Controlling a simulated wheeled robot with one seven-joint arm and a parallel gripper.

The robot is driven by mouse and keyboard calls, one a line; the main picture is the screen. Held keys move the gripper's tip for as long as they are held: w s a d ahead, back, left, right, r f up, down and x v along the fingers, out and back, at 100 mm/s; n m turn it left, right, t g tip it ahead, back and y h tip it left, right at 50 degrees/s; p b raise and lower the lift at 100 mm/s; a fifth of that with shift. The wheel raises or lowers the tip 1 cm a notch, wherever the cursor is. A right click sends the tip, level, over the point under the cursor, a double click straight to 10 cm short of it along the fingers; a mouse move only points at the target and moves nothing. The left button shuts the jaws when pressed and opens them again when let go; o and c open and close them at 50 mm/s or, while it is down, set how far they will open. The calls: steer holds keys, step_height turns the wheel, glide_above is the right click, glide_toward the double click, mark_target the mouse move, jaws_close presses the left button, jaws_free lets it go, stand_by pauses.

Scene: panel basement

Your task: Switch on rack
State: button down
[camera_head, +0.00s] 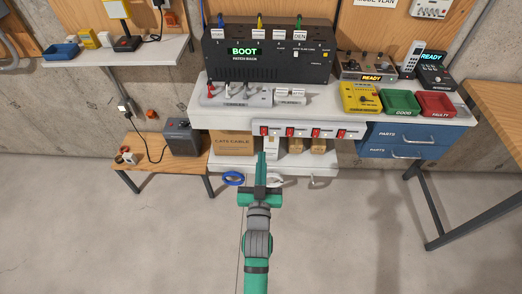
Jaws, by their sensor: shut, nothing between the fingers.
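A black rack unit (265,65) with a green "BOOT" display stands on the white bench, with several labelled cables at its top. A white strip (303,132) with several red switches runs along the bench's front edge below it. The labels by the switches are too small to read, and I cannot tell their positions. My green gripper (261,157) is in the lower middle, fingers shut and empty, pointing away from me. In the picture its tips appear just below the leftmost red switch (264,131); I cannot tell whether they touch anything.
A cardboard box (232,142) and smaller boxes sit on the lower shelf. Blue drawers (405,140) are at right, under green (401,102) and red trays (436,103). A wooden bench (150,168) with a dark box (181,138) stands left. The near floor is clear.

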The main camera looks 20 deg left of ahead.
steer(key=s+d+f+m+g+h, duration=0.1)
steer(key=s+d, duration=0.4)
steer(key=s, duration=0.6)
steer(key=s+d+f+m+g+h, duration=0.1)
steer(key=s+d, duration=0.3)
steer(key=s, duration=0.8)
steer(key=s+d+f+g+h, duration=0.1)
steer(key=s+d, duration=0.4)
steer(key=s, duration=0.7)
step_height(320, 180, down, 2)
steer(key=shift+s+d+f+m+h, duration=0.2)
steer(key=shift+d+m+h, duration=0.15)
steer(key=shift+h, duration=0.45)
steer(key=shift+s, duration=0.1)
